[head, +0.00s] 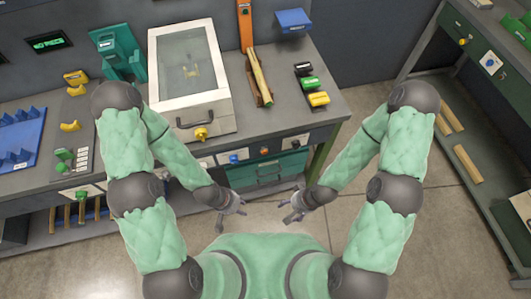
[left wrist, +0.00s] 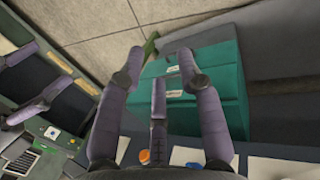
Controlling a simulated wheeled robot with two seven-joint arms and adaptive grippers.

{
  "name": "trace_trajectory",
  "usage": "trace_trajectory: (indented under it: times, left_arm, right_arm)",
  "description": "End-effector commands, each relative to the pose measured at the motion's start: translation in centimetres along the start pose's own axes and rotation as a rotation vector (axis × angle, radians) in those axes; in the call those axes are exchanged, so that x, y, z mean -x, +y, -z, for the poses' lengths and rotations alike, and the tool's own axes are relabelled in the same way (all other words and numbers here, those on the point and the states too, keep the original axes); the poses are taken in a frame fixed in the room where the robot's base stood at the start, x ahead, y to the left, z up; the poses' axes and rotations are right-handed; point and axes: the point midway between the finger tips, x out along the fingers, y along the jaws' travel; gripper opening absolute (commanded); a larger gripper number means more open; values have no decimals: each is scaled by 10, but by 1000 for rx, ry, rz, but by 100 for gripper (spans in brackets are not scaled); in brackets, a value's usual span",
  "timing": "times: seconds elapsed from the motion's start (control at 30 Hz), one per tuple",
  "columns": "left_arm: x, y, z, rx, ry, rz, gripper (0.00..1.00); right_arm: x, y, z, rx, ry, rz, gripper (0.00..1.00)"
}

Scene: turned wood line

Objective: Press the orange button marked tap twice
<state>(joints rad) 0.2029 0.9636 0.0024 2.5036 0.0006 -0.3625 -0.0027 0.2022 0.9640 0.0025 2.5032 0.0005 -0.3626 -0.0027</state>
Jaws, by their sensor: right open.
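An orange button (head: 264,150) sits on a white panel on the front of the workbench, right of a blue button (head: 234,158). Its label is too small to read. An orange button (left wrist: 144,156) also shows low in the left wrist view, partly behind my fingers. My left gripper (head: 237,206) hangs in front of the bench, below and left of the orange button and apart from it. Its fingers (left wrist: 161,62) are spread and empty in the left wrist view. My right gripper (head: 290,208) is open and empty, below and right of the button.
A glass-lidded box (head: 188,65) with a yellow knob stands on the bench. Teal drawers (head: 268,170) sit below the button panels. A second bench (head: 490,45) stands at the right. The floor (head: 430,225) between the benches is clear.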

Motion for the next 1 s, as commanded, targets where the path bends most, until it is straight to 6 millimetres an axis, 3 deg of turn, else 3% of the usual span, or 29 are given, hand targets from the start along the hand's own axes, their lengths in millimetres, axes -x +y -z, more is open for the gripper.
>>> trace_trajectory:
  times: [0.03, 0.1, 1.0]
  left_arm:
    - [0, 0, 0, 0, 0, 0, 15]
    - [0, 0, 0, 0, 0, 0, 0]
    - [0, 0, 0, 0, 0, 0, 0]
  right_arm:
    - [0, 0, 0, 0, 0, 0, 70]
    - [0, 0, 0, 0, 0, 0, 70]
    - [0, 0, 0, 0, 0, 0, 70]
